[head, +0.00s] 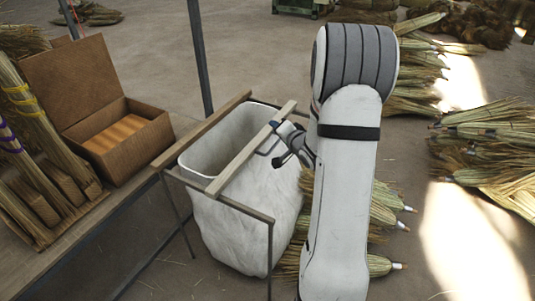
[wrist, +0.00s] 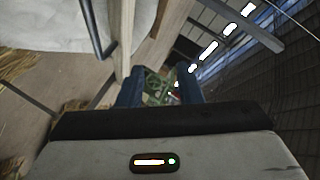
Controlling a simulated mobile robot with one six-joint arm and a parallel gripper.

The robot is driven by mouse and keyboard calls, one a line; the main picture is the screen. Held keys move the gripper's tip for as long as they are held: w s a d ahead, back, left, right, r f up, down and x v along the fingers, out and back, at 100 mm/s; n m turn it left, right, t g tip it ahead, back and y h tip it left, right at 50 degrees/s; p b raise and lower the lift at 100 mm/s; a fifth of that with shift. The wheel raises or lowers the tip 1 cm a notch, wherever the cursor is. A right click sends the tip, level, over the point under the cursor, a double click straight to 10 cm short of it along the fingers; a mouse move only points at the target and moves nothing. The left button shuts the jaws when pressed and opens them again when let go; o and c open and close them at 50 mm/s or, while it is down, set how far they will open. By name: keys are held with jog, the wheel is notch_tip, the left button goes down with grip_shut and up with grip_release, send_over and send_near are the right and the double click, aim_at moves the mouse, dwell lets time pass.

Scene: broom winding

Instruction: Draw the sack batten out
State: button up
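The white sack (head: 244,220) hangs open-mouthed in a metal frame. A wooden batten (head: 240,160) runs along the right side of its mouth, and another wooden bar (head: 190,139) runs along the left side. My gripper (head: 275,131) is close by the far part of the right batten; I cannot tell whether it touches. In the wrist view the gripper (wrist: 160,88) has its blue fingers apart, with background showing between them. A wooden bar (wrist: 175,22) rises beyond the fingers, and the sack (wrist: 45,25) is at upper left. The fingertips are partly hidden in the head view.
A bench with an open cardboard box (head: 122,140) and several brooms (head: 40,130) stands at left. A dark post (head: 199,55) rises behind the sack. Straw bundles (head: 490,150) lie at right, and others lie beside the sack. The floor behind is mostly clear.

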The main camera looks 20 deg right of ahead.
aim_at(275, 144)
jog(key=s+d+f+m+t+y+b, duration=0.1)
jog(key=d+f+m+t+y+b, duration=0.15)
jog(key=f, duration=0.35)
jog(key=s+d+f+m+t+y+b, duration=0.1)
jog(key=s+f+m+t+y+b, duration=0.15)
jog(key=f, duration=0.35)
jog(key=shift+g+h, duration=0.3)
jog(key=b+x, duration=0.2)
jog(key=x, duration=0.6)
jog(key=shift+w+a+r, duration=0.15)
jog(key=shift+w+a, duration=0.05)
grip_shut()
